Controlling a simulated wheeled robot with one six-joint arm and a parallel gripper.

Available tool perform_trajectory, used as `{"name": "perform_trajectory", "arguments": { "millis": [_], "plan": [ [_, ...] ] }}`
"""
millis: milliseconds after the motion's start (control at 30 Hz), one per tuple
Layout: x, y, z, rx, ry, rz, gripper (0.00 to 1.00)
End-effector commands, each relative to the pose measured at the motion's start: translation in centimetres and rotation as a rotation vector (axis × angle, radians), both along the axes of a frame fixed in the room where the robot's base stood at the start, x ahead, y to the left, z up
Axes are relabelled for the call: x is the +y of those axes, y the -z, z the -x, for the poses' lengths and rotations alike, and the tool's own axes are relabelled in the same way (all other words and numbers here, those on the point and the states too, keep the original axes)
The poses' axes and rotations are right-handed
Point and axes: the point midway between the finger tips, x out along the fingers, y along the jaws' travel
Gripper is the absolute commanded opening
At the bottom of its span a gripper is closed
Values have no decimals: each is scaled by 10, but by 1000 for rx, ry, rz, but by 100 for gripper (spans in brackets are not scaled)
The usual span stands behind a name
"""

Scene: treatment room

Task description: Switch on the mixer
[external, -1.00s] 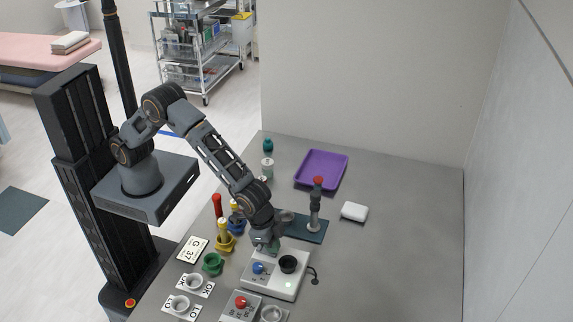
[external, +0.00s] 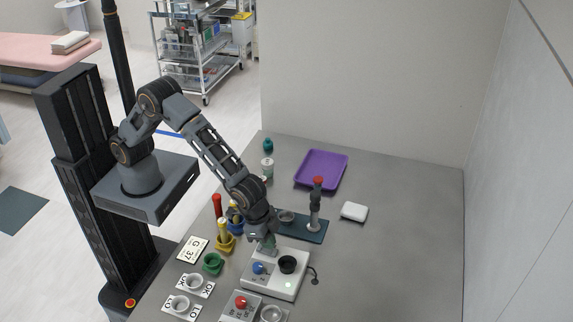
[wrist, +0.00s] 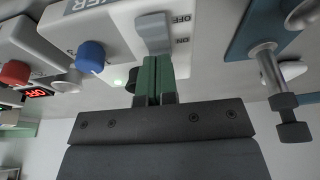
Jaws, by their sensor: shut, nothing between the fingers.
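The mixer (external: 262,286) is a white box on the table with a blue knob (external: 258,267), a black cup (external: 288,263) and a lit green light (external: 288,285). In the wrist view, its grey rocker switch (wrist: 153,33) has OFF and ON printed beside it, with ON on the side nearer my fingers. My gripper (wrist: 157,62) is shut and empty, its green fingertips at the ON end of the rocker. Whether they touch it I cannot tell. In the external view my gripper (external: 267,248) is at the mixer's back edge and hides the switch.
A second white device with a red knob (external: 241,302) stands in front of the mixer. A teal stand (external: 310,236) with an upright grey tool is behind it. Coloured holders, including a green one (external: 213,263), are to the left. The table's right side is mostly clear.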

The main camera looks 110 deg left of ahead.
Motion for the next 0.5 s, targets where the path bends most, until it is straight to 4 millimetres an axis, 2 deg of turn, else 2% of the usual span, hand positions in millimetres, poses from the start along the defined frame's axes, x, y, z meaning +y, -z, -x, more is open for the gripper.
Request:
{"name": "perform_trajectory", "arguments": {
  "millis": [33, 167, 500],
  "plan": [
    [0, -12, -2, -3, -1, 1, 0],
    [0, -39, -5, -4, -1, 1, 0],
    [0, -97, -1, -6, 1, 2, 0]
  ]
}}
